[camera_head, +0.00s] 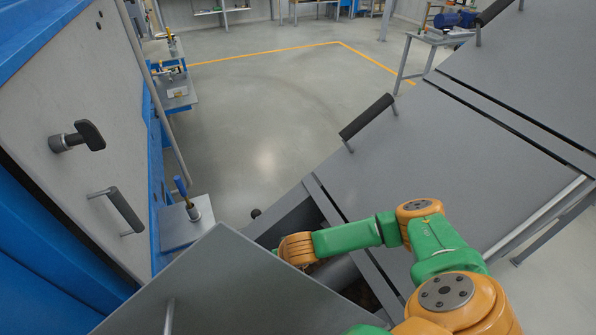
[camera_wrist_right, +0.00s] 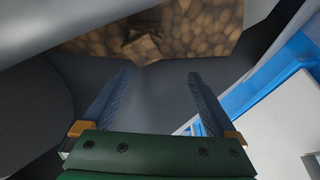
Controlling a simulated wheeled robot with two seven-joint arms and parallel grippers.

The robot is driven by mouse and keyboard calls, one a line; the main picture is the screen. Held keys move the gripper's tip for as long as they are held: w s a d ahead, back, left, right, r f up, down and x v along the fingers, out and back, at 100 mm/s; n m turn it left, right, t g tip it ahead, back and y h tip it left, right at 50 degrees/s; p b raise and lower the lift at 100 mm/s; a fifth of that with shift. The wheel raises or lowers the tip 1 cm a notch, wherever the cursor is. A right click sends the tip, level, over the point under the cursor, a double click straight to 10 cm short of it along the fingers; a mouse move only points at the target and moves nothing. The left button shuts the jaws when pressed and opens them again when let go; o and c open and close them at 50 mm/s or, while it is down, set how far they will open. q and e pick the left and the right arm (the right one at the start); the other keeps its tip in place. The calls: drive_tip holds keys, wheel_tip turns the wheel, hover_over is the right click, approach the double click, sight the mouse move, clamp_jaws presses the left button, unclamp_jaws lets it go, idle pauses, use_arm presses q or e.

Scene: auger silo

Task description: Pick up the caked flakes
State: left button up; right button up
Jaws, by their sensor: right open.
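The caked flakes (camera_wrist_right: 143,48) show in the right wrist view as a darker brown, angular lump. They lie on a bed of brown flakes (camera_wrist_right: 195,30) near the top of that view. My right gripper (camera_wrist_right: 160,73) is open, with nothing between its two blue fingers. The lump is beyond the fingertips, a little to the left of the middle between them, and looks apart from them. In the head view my right arm reaches down into the opened trough, and its gripper is hidden there. My left gripper is in neither view.
A raised grey lid (camera_head: 240,285) stands in front of the opening in the head view. Closed grey covers (camera_head: 400,170) with black handles extend to the right. A blue-framed cabinet (camera_head: 75,190) is at the left, with a small shelf (camera_head: 187,222) beside it. Open floor lies behind.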

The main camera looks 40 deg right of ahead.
drive_tip(key=shift+n+g, duration=0.4)
drive_tip(key=shift+n, duration=0.1)
drive_tip(key=d+f, duration=0.1)
drive_tip(key=s+d+f, duration=0.1)
drive_tip(key=f, duration=0.1)
drive_tip(key=shift+s+d+f, duration=0.1)
drive_tip(key=shift+d, duration=0.05)
drive_tip(key=shift+f, duration=0.25)
drive_tip(key=f, duration=0.1)
drive_tip(key=w+f, duration=0.1)
drive_tip(key=f, duration=0.1)
drive_tip(key=shift+w+f+h+p, duration=0.1)
drive_tip(key=shift+f+h+p, duration=0.15)
drive_tip(key=shift+h+p, duration=0.1)
drive_tip(key=shift+w+d+f, duration=0.15)
drive_tip(key=shift+w+f, duration=0.05)
drive_tip(key=shift+f, duration=0.05)
drive_tip(key=shift+s+a+r, duration=0.15)
drive_tip(key=shift+a, duration=0.05)
drive_tip(key=c, duration=1.2)
clamp_jaws()
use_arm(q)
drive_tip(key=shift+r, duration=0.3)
use_arm(e)
drive_tip(key=shift+d, duration=0.1)
